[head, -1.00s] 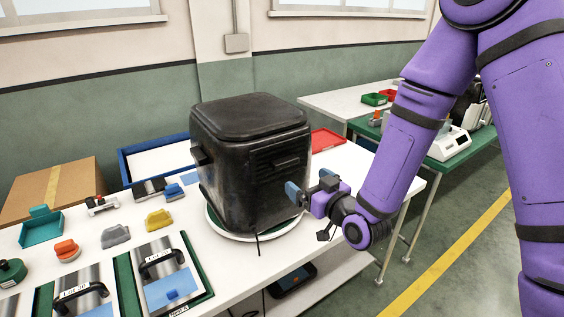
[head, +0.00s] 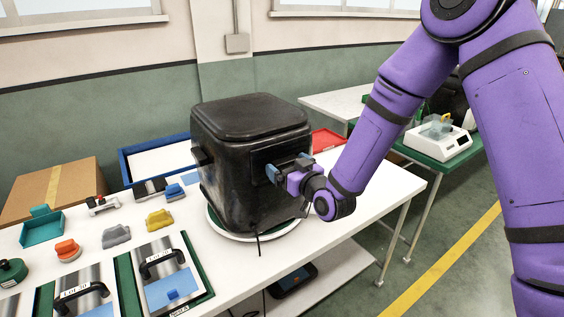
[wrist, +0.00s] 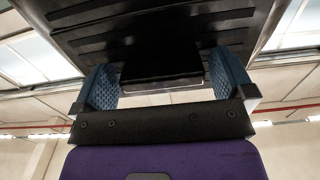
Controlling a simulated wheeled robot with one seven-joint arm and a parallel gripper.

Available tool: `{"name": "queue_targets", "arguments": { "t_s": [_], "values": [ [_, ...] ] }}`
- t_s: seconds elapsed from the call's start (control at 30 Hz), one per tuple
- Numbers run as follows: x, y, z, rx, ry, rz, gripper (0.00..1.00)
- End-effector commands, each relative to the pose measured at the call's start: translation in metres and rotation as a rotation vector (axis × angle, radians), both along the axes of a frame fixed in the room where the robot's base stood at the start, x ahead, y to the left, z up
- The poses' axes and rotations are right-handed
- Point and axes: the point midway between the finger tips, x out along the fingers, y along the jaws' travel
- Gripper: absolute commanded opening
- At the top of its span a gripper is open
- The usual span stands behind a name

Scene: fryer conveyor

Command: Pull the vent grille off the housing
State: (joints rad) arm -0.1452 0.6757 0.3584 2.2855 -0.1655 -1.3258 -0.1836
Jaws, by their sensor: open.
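The black fryer housing (head: 235,190) stands upright on a round white turntable (head: 222,226) on the white table. The vent grille (head: 263,158) is a dark slatted panel on the housing's right-hand face. In the wrist view the slatted grille (wrist: 75,42) fills the top, with a dark handle tab (wrist: 160,66) sticking out from it. My gripper (head: 288,170) is up at the grille; in the wrist view its blue textured fingers (wrist: 163,85) stand open on either side of the tab, with a gap visible at each side. In the head view my gripper partly hides the grille.
Left of the housing lie steel plates with black handles (head: 160,262), a yellow block (head: 159,219), a grey block (head: 116,236) and an orange knob (head: 67,249). A blue tray (head: 128,168) and a red tray (head: 325,140) are behind.

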Motion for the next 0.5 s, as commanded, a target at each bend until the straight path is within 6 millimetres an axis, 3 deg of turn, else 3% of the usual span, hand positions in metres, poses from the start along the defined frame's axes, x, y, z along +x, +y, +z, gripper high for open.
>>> {"name": "queue_targets", "arguments": {
  "t_s": [0.2,0.4,0.5],
  "values": [
    [0.0000,0.0001,-0.0001,0.000,0.000,0.000,0.98],
    [-0.0001,0.0001,-0.0001,0.000,0.000,0.000,0.52],
    [-0.0001,0.0000,0.0000,0.000,0.000,0.000,0.51]
  ]
}}
